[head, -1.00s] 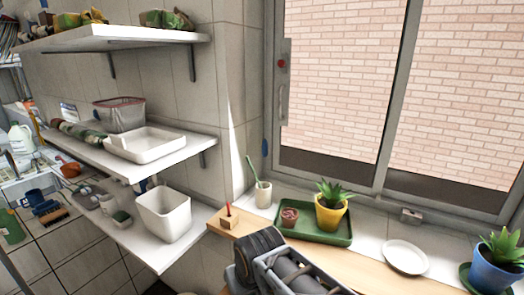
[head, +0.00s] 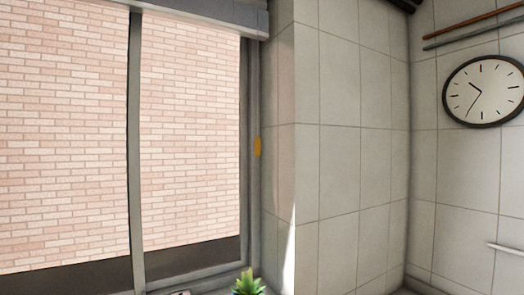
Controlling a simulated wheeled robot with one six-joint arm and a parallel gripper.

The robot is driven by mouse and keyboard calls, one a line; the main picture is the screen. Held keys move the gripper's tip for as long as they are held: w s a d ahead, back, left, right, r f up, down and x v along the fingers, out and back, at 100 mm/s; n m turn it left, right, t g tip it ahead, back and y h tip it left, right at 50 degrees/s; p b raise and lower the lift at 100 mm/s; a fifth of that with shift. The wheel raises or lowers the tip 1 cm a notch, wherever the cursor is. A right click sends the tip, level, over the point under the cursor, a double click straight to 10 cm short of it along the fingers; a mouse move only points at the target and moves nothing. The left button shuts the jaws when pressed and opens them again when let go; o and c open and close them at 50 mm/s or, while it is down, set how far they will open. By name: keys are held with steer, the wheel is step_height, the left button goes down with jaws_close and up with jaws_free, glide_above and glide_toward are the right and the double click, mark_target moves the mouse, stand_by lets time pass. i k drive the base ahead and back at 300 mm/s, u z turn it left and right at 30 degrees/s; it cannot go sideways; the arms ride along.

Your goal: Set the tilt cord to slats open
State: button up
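A small orange oval piece (head: 257,146) shows against the right side of the window frame. It may be a cord end, but no cord can be made out above it. A grey rail or raised blind (head: 215,14) runs along the top of the window, cut off by the picture's upper edge. No separate slats can be told apart. My gripper is not in the head view, so its distance from the orange piece does not show.
The window frame (head: 136,150) has a brick wall behind its glass. A green plant (head: 248,284) shows at the bottom edge below the orange piece. A tiled wall stands to the right, with a round clock (head: 484,91) and a pale bar (head: 505,248).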

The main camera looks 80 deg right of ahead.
mark_target(258, 142)
steer(key=z, duration=2.85)
